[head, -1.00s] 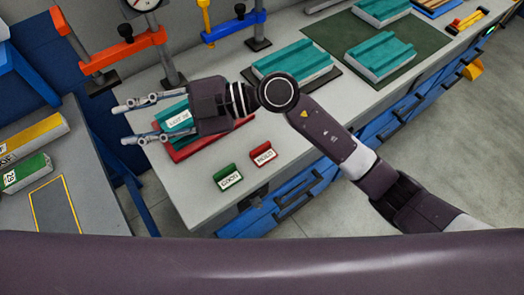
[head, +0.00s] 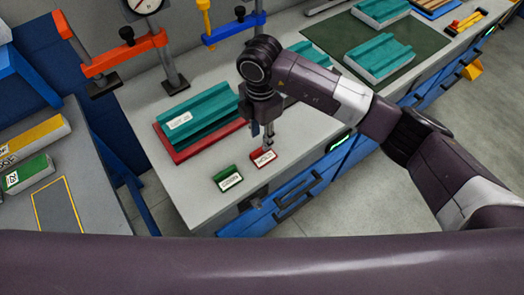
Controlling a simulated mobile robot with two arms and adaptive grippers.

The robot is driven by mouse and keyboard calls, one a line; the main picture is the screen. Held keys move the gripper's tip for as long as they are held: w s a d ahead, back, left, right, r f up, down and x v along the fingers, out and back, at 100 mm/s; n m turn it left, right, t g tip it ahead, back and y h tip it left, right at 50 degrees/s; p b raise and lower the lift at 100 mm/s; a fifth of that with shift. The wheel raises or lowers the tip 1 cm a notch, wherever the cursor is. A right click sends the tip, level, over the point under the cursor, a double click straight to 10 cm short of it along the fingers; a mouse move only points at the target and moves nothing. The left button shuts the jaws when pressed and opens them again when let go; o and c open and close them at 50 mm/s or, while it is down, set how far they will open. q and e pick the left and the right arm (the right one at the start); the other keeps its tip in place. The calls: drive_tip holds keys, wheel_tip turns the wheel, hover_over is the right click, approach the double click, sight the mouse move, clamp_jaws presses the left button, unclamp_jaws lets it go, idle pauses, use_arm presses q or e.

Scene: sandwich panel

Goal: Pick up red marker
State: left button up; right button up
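The red marker (head: 263,159) is a small red block with a white label, on the light bench top near its front edge. My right gripper (head: 263,145) points down at it, with its fingertips at or just behind the marker's top. The fingers are seen nearly edge-on, so their gap and any contact are unclear. The marker appears to rest on the bench. My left gripper is not in view.
A green marker (head: 228,179) stands just left of the red one. A teal panel (head: 190,120) lies on a red tray (head: 187,154) behind them. Orange (head: 110,48) and blue (head: 233,28) clamps stand at the back. The bench's front corner is clear.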

sight(264, 155)
drive_tip(key=f+p, duration=0.1)
drive_tip(key=f, duration=0.1)
drive_tip(key=f+p, duration=0.1)
drive_tip(key=f, duration=0.1)
drive_tip(key=shift+s+d, duration=0.15)
drive_tip(key=shift+s, duration=0.05)
drive_tip(key=shift+f, duration=0.35)
drive_tip(key=shift+c, duration=0.5)
clamp_jaws()
